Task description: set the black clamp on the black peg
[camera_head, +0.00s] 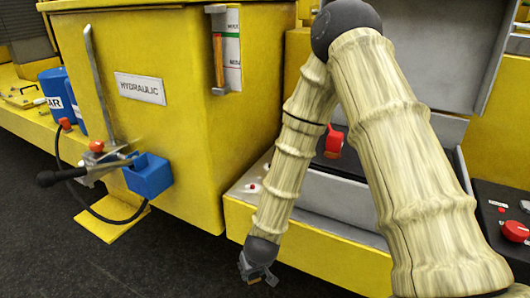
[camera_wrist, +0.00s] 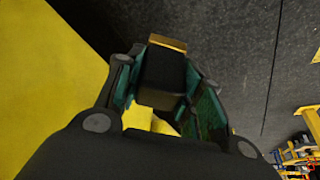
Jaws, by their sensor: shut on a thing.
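My gripper (camera_head: 257,272) hangs low at the front edge of the yellow machine in the head view, over the dark floor. In the wrist view my gripper (camera_wrist: 164,92), with green inner pads, is shut on a dark block with a tan far edge. I take this block to be the black clamp (camera_wrist: 163,70); its full shape is hidden between the fingers. In the head view it is too small to tell from the gripper. A black peg cannot be made out for certain. A red clamp-like piece (camera_head: 333,142) is on the grey box behind my arm.
A pale plate with a small red peg (camera_head: 252,187) lies left of my arm on the yellow ledge (camera_head: 240,211). The yellow hydraulic tank (camera_head: 150,120) stands left, with a blue cup (camera_head: 148,175) and a lever. A red knob (camera_head: 515,231) is far right. Open floor lies in front.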

